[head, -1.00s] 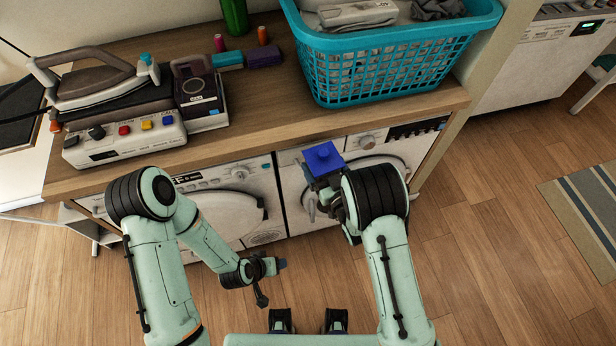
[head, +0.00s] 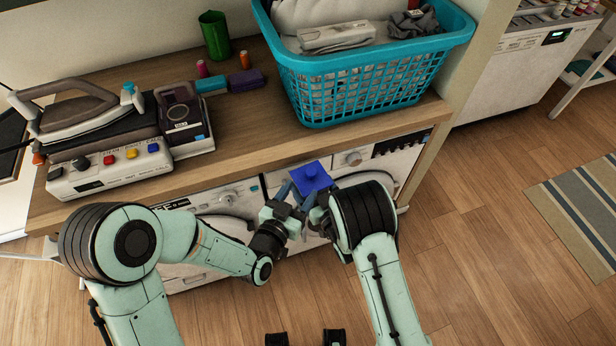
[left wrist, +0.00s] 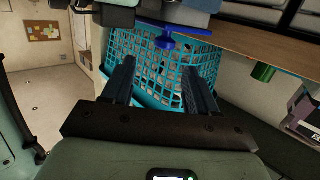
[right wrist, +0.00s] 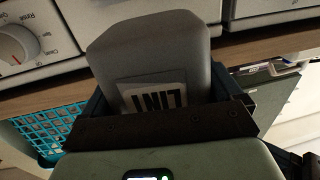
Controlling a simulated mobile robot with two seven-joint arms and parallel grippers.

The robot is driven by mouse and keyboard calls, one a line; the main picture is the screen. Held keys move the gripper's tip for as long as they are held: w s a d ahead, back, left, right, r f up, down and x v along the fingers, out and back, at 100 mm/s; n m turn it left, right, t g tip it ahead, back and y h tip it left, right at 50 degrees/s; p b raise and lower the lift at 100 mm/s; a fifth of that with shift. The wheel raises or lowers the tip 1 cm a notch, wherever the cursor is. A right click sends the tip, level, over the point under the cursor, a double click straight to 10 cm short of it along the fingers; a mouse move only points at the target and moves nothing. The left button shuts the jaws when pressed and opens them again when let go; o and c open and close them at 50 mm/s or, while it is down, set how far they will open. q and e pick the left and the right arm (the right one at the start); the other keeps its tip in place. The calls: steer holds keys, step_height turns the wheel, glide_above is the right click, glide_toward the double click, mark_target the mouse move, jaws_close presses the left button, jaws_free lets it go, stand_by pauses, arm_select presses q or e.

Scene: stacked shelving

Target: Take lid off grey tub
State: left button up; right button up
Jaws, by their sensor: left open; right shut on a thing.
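The grey tub (right wrist: 150,55) has a LINT label and is held between the fingers of my right gripper (right wrist: 163,95). Its blue lid (head: 310,178), with a small knob, is on top in the head view. The tub below it is mostly hidden there. My left gripper (head: 289,192) is open and close beside the lid, on its left. In the left wrist view, the lid (left wrist: 168,30) shows edge-on with its knob toward my open left fingers (left wrist: 160,68). The knob lies just beyond the fingertips, and I see no grip on it.
A wooden counter (head: 235,150) over white washing machines (head: 225,200) stands close ahead. It carries a turquoise laundry basket (head: 365,85), an iron (head: 75,105), a green cup (head: 215,35) and small coloured items. The floor at right is clear up to a striped rug (head: 580,210).

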mark_target(314, 171)
arm_select(q)
steer(key=x, duration=0.9)
steer(key=shift+w+f, duration=0.1)
jaws_close()
steer(key=shift+r, duration=1.1)
